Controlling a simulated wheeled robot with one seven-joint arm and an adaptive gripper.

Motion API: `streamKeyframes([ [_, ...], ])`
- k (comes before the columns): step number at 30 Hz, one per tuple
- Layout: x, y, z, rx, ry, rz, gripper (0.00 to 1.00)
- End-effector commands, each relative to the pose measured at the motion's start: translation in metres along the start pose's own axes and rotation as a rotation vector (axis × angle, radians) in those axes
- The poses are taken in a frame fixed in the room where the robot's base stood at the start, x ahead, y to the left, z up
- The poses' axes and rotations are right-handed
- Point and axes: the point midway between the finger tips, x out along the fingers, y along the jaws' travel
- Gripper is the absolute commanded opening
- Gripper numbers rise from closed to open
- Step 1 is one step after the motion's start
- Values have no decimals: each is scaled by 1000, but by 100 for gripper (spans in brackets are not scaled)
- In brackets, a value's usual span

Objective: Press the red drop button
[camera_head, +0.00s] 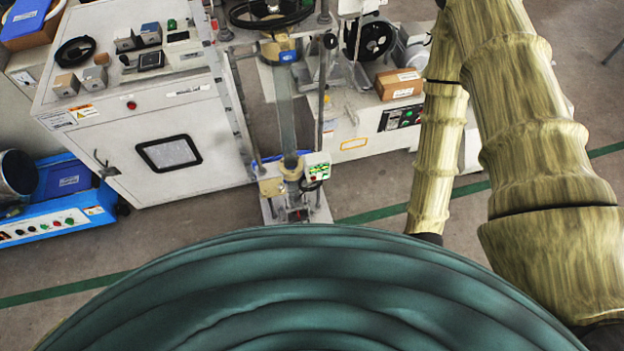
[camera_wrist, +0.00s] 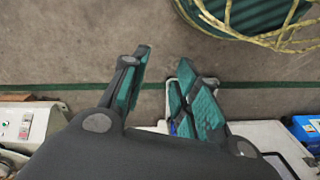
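Several red buttons show, and I cannot tell from labels which is the drop button. A small control box (camera_head: 318,171) with a green-lit face sits at the foot of the vertical tube stand (camera_head: 287,110); any red button on it is too small to make out. A single red button (camera_head: 131,105) is on the white cabinet's front. A dark panel (camera_head: 401,117) with red and green buttons is on the white machine at right. My gripper (camera_wrist: 165,68) is open and empty in the wrist view, above the floor and the equipment edge. It is not visible in the head view.
A white cabinet (camera_head: 150,135) stands left of the stand. A blue unit with buttons (camera_head: 55,222) is at far left. A cardboard box (camera_head: 398,84) sits on the right machine. The floor (camera_head: 385,175) in front is clear, crossed by a green line.

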Motion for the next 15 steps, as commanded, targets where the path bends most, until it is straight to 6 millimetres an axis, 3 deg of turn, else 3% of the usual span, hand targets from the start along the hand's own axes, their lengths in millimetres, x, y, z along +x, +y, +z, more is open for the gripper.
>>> streamKeyframes([
  [1, 0, 0, 0, 0, 0, 0, 15],
  [3, 0, 0, 0, 0, 0, 0, 2],
  [4, 0, 0, 0, 0, 0, 0, 0],
  [15, 0, 0, 0, 0, 0, 0, 0],
])
